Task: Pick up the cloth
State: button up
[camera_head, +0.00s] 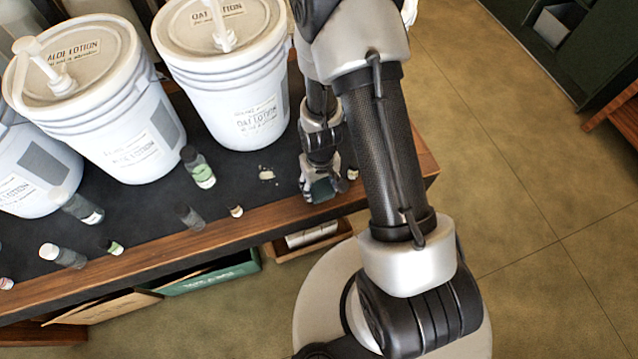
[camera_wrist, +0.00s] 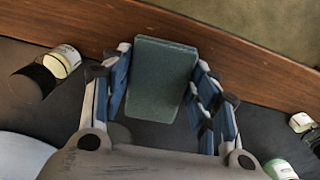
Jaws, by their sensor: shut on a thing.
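The cloth (camera_wrist: 160,78) is a folded, dark green rectangular block. In the wrist view it sits upright between the two blue-padded fingers of my gripper (camera_wrist: 162,95), which is shut on it. In the head view my gripper (camera_head: 322,188) is near the right end of the dark counter, and a dark green patch of the cloth (camera_head: 322,190) shows at its fingertips. The cloth's lower part is partly hidden by the fingers. I cannot tell whether it touches the counter.
White pump buckets (camera_head: 240,85) stand along the back left of the counter (camera_head: 150,215). A wooden edge (camera_head: 200,235) runs along the front. Open floor (camera_head: 520,190) lies right.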

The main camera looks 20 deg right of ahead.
aim_at(320, 187)
notch_tip(320, 187, up, 20)
jog(key=p, duration=0.6)
